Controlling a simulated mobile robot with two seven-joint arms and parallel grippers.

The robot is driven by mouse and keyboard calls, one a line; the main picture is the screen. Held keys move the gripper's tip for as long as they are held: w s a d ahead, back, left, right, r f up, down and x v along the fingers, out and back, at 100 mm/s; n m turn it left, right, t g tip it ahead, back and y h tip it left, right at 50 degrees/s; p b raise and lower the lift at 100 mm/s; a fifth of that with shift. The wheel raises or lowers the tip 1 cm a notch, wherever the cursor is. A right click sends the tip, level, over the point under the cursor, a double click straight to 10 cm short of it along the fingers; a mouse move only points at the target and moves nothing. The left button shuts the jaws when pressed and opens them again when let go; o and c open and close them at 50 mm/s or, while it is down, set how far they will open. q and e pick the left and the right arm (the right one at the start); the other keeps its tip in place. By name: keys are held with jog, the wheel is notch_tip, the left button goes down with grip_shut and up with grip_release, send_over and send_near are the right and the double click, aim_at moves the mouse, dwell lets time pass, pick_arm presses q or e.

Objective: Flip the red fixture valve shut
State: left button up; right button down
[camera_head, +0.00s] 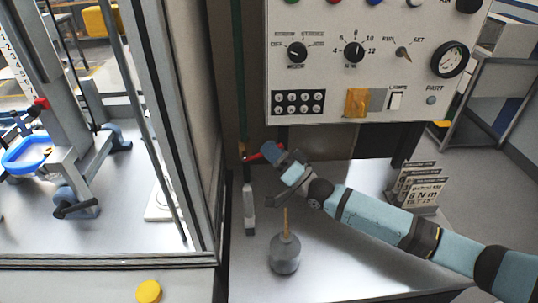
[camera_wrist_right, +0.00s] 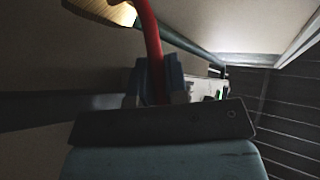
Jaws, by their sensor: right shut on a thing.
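The red valve handle (camera_head: 255,156) sits on a thin vertical pipe (camera_head: 238,90) beside the panel in the head view. In the right wrist view the red handle (camera_wrist_right: 150,40) runs down between the fingers. My right gripper (camera_head: 268,152) is shut on the handle, reaching in from the right; in the wrist view its fingers (camera_wrist_right: 155,85) close around the red bar. The handle's outer end is hidden by the gripper. In the head view the handle lies roughly sideways from the pipe. My left gripper is not in view.
A control panel (camera_head: 300,75) with knobs and a gauge hangs above the arm. A grey oil can (camera_head: 284,255) stands on the metal bench below. A sign stand (camera_head: 415,190) is at the right. A framed machine enclosure (camera_head: 205,150) borders the left.

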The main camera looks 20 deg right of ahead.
jog(key=shift+t, duration=0.3)
jog(key=c, duration=1.1)
grip_release()
jog(key=shift+c, duration=0.2)
jog(key=b+v, duration=0.1)
jog(key=v, duration=0.6)
jog(key=shift+s, duration=0.2)
jog(key=shift+d+f, duration=0.15)
jog(key=shift+c, duration=0.2)
